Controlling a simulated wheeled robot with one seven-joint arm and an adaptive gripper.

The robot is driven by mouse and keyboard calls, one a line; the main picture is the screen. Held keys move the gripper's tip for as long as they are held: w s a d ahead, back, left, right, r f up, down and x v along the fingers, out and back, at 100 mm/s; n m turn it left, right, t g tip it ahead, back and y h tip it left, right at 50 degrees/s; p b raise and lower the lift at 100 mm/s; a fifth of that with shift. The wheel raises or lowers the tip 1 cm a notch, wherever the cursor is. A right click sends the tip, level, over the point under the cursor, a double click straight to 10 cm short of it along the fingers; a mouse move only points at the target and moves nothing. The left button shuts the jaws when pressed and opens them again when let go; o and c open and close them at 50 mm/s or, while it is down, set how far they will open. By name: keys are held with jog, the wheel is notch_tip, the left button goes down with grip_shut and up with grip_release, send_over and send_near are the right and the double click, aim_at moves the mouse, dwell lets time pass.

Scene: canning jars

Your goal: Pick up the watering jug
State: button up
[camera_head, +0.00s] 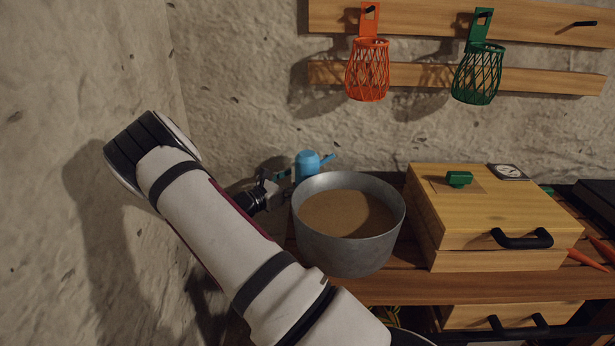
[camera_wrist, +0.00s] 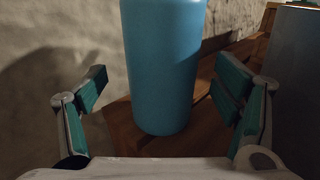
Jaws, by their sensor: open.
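The watering jug (camera_head: 307,166) is small and blue, with a spout pointing right in the head view. It stands upright on the wooden table behind the metal pot. In the wrist view the blue body of the jug (camera_wrist: 163,70) stands just ahead, between the lines of my two fingers; its top is out of frame. My gripper (camera_wrist: 162,92) is open, with one finger on each side of the jug and nothing held. In the head view my gripper (camera_head: 280,180) is small and partly dark, just left of the jug. I cannot tell whether any finger touches it.
A grey metal pot (camera_head: 348,252) with brown contents stands right in front of the jug. A wooden box (camera_head: 470,215) with a black handle sits to its right. A rough stone wall (camera_head: 240,90) rises close behind and left. Orange (camera_head: 367,70) and green baskets (camera_head: 477,73) hang above.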

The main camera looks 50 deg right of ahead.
aim_at(307, 153)
jog(key=d, duration=0.3)
jog(key=shift+s+d+f, duration=0.1)
jog(key=shift+s+d, duration=0.05)
jog(key=shift+d, duration=0.1)
jog(key=c, duration=1.4)
notch_tip(307, 153, up, 10)
jog(key=shift+r+p, duration=0.1)
jog(key=shift+p, duration=0.45)
jog(key=o, duration=0.5)
jog(key=c, duration=0.6)
